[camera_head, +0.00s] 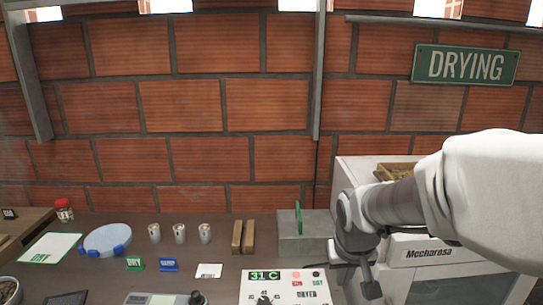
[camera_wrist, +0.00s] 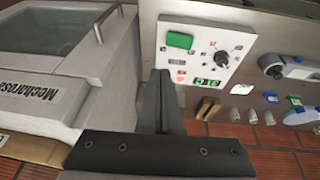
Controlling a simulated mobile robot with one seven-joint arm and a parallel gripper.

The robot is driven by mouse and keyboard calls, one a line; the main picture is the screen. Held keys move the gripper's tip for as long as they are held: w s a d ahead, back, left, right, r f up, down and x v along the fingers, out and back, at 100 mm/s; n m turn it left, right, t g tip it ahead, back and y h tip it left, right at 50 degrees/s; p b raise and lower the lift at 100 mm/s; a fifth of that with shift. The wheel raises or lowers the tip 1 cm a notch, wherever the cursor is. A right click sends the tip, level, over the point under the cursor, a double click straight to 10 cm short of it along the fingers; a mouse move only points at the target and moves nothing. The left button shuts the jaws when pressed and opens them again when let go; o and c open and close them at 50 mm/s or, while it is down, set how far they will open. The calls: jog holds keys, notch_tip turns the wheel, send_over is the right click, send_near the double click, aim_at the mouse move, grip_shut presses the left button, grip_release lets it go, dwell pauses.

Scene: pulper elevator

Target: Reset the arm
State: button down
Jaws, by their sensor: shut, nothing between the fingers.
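My arm (camera_head: 470,195) reaches in from the right of the head view, in front of the white Mecharosa machine (camera_head: 440,285). My gripper (camera_head: 370,288) hangs at the arm's end, beside the machine's left side. In the wrist view my gripper (camera_wrist: 160,80) has its dark fingers together with nothing between them. The white control panel (camera_wrist: 205,55) lies beyond the fingertips, apart from them as far as I can see. It carries a green button, a knob and a green display. The panel also shows at the bottom of the head view (camera_head: 285,292), reading 31 C.
The dark table holds several small cans (camera_head: 179,233), wooden blocks (camera_head: 243,237), a grey block (camera_head: 300,242), a round blue-handled dish (camera_head: 107,239) and small signs (camera_head: 135,264). A brick wall (camera_head: 200,110) with a DRYING sign (camera_head: 466,65) stands behind. The space above the table's left is clear.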

jog(key=s+a+r+t, duration=0.1)
jog(key=s+r, duration=0.3)
jog(key=s, duration=0.3)
jog(key=s+r, duration=0.4)
jog(key=s, duration=0.4)
jog(key=shift+s+a+r+t+y, duration=0.15)
jog(key=shift+a+r+t+y, duration=0.2)
jog(key=shift+t+y, duration=0.05)
